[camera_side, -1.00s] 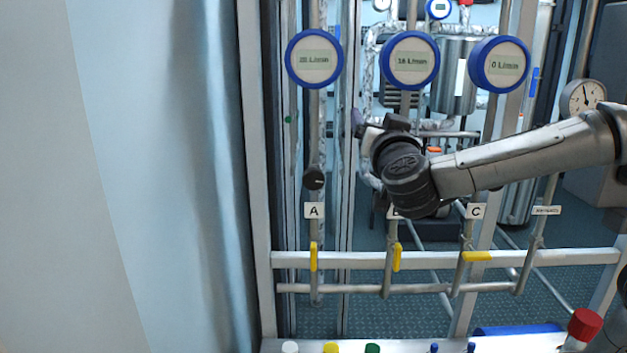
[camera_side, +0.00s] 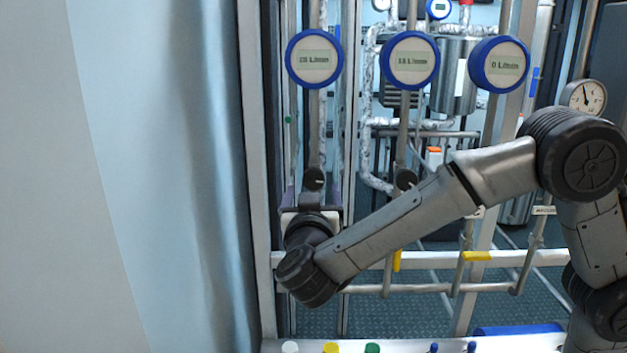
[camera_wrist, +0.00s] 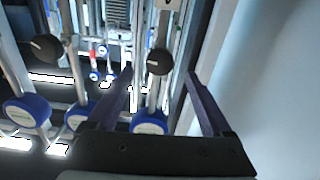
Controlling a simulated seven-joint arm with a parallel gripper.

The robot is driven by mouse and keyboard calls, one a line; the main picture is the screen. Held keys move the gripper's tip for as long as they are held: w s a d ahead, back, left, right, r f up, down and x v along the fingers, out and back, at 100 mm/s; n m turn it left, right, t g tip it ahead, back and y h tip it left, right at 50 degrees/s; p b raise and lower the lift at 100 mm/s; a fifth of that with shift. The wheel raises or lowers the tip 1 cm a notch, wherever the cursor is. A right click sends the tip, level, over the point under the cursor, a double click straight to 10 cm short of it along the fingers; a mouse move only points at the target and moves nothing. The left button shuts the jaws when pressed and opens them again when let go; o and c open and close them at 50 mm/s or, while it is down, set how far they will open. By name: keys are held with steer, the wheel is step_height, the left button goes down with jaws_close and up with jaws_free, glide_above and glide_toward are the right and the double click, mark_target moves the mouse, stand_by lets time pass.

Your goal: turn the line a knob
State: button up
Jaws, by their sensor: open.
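The line A knob (camera_side: 314,179) is a round black knob with a light mark on the left pipe, below a blue flow display (camera_side: 314,60). My gripper (camera_side: 312,192) is just below and in front of this knob in the side view. In the wrist view the knob (camera_wrist: 159,62) shows between the two purple fingers of my open gripper (camera_wrist: 159,74). I see no contact, and the exact gap to the knob is unclear. My gripper hides the A label and the yellow lever below it.
A second black knob (camera_side: 405,179) on the middle pipe is close to my forearm; it also shows in the wrist view (camera_wrist: 46,48). Two more blue displays (camera_side: 410,62) (camera_side: 499,64) hang above. A horizontal rail (camera_side: 420,260) crosses below. Coloured caps line the front shelf (camera_side: 400,346).

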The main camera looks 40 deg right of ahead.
mark_target(314, 181)
steer(key=x, duration=0.6)
steer(key=shift+w+d, duration=0.25)
jaws_close()
